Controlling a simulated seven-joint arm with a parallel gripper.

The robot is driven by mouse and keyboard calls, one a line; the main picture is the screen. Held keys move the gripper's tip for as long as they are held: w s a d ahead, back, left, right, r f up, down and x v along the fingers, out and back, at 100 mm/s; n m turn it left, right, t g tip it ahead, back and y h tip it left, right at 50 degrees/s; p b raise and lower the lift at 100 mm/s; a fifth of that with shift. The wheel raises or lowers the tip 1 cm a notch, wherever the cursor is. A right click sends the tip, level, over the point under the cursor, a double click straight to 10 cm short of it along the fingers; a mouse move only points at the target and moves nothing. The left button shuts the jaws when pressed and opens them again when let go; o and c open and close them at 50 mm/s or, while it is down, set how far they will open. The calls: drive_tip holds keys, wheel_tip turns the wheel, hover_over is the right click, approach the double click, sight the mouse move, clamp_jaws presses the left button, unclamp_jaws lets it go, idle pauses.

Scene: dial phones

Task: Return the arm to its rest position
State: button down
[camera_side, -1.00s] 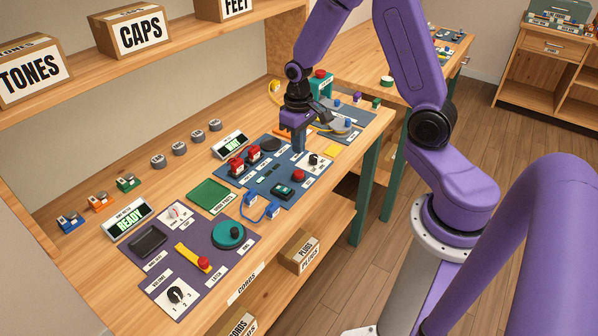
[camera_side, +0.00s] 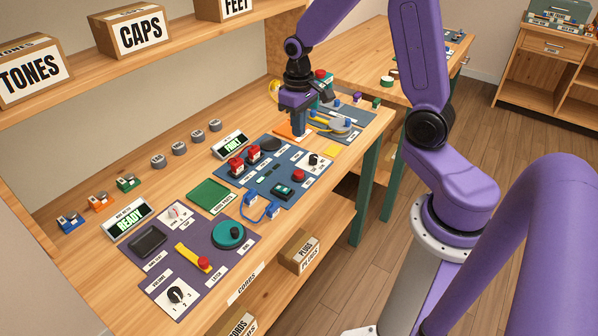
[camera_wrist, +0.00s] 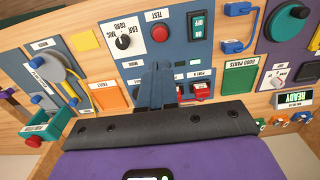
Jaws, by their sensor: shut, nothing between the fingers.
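My gripper (camera_side: 298,132) is shut and empty. In the side view it hangs above the back part of the bench, at the far edge of the blue test panel (camera_side: 262,182), close to an orange tray (camera_side: 285,130). In the wrist view the shut fingers (camera_wrist: 158,84) point over the blue panel, with the orange fault tray (camera_wrist: 110,96) to their left and the red caps (camera_wrist: 201,90) to their right. My arm reaches in from the right side. Nothing hangs from the fingers.
The purple panel (camera_side: 205,246) lies at the front with a dial, lever and knob. A green tray (camera_side: 209,196) and blue cord (camera_side: 262,208) lie between the panels. A shelf (camera_side: 180,42) with labelled boxes overhangs the bench. Another panel with a yellow cord (camera_side: 335,125) lies farther back.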

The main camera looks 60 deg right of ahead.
drive_tip(key=s+a+r+n, duration=0.2)
drive_tip(key=s+a+n, duration=0.2)
drive_tip(key=s, duration=0.4)
drive_tip(key=s+a+r+n, duration=0.2)
drive_tip(key=s+a+n, duration=0.2)
drive_tip(key=s, duration=0.4)
drive_tip(key=s+a+r+n, duration=0.2)
drive_tip(key=s+a+n, duration=0.2)
drive_tip(key=s, duration=0.4)
drive_tip(key=shift+a+r+n, duration=0.15)
drive_tip(key=shift+r+n, duration=0.15)
drive_tip(key=shift+r, duration=0.1)
